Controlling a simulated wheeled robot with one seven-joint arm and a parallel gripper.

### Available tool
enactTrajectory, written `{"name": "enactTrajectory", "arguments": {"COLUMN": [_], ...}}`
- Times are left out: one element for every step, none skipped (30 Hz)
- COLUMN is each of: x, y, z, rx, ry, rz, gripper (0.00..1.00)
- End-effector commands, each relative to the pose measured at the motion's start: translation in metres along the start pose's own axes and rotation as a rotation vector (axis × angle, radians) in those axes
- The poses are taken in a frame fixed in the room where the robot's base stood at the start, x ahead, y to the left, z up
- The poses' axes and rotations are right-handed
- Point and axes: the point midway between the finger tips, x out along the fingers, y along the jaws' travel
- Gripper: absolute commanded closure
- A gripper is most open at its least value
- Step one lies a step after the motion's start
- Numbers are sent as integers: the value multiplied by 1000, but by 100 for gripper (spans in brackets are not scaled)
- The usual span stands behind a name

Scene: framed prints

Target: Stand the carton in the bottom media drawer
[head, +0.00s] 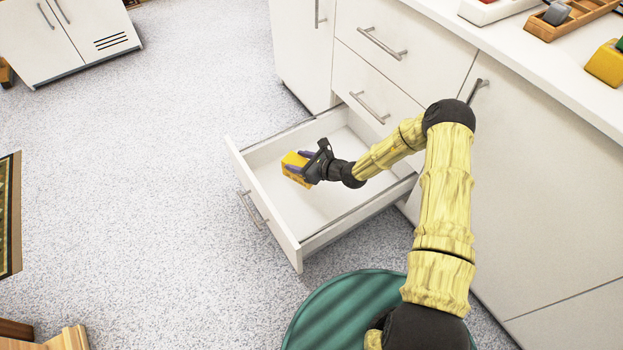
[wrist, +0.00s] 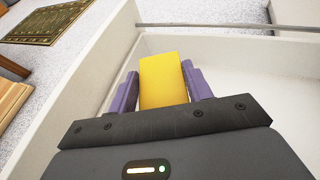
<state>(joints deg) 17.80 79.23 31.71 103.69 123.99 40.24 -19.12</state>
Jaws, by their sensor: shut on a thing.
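The bottom drawer (head: 335,205) of the white cabinet is pulled out, and its white inside looks empty apart from what I hold. My gripper (head: 302,164) is at the drawer, over its left part in the head view. It is shut on a yellow carton (head: 292,170). In the wrist view the carton (wrist: 163,78) sits between the two purple fingers (wrist: 163,92), with the drawer's white walls around it. I cannot tell whether the carton touches the drawer floor. My gripper hides part of the carton.
Two closed drawers (head: 375,80) are above the open one. The countertop (head: 540,55) at the right holds a wooden tray (head: 572,18) and a yellow object (head: 606,64). Speckled floor (head: 150,200) lies clear to the left. A patterned rug (wrist: 45,22) shows in the wrist view.

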Motion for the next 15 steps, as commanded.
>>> {"name": "enactTrajectory", "arguments": {"x": [7,9,12,13,14,15,15,15,14,14,13,13,13,13,13], "y": [1,0,0,0,0,-1,-2,-2,-2,-3,-3,-3,-3,-3,-4], "z": [-16,-21,-27,-31,-34,-36,-37,-38,-38,-37,-37,-37,-37,-37,-37], "rx": [2,2,2,2,2,1,1,1,1,1,1,1,1,2,2], "ry": [-1,-1,-1,-1,-1,-1,-1,-1,-2,-2,-1,-1,-1,-1,-1], "rz": [1,1,0,0,-1,-2,-3,-3,-4,-5,-5,-6,-6,-6,-6], "gripper": [80,80,80,80,80,80,80,80,80,80,80,80,80,80,80]}}
